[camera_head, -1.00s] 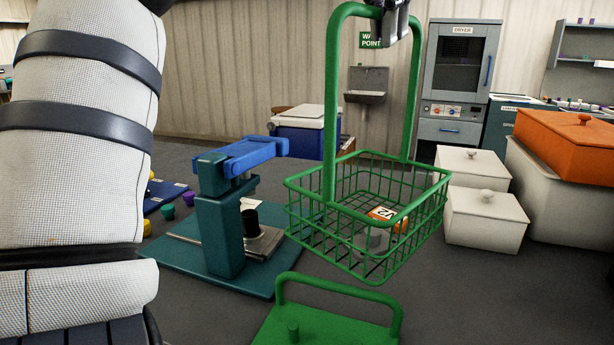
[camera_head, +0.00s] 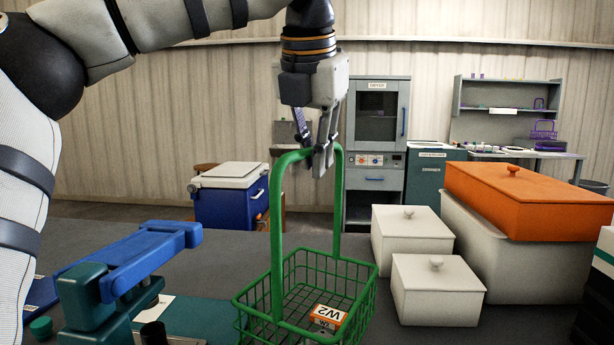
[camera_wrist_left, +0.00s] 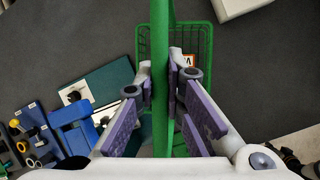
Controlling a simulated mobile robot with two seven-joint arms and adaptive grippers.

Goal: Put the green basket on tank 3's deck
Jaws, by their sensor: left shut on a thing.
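The green basket (camera_head: 250,306) hangs from its tall handle in the lower middle of the head view, with its bottom cut off by the frame edge. My left gripper (camera_head: 322,160) is shut on the top of that handle. In the left wrist view my left gripper (camera_wrist_left: 162,92) has its purple pads on either side of the green handle bar, with the basket (camera_wrist_left: 207,30) below. An orange and white block marked W2 (camera_head: 328,316) lies in the basket. No label for tank 3 is readable, so I cannot tell where its deck is. My right gripper is not in view.
A blue and teal clamp-like fixture (camera_head: 130,270) stands at left. White lidded boxes (camera_head: 437,290) and a large box with an orange lid (camera_head: 530,200) stand at right. A blue cooler (camera_head: 228,205), a grey dryer (camera_head: 378,130) and a bench (camera_head: 520,154) are behind.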

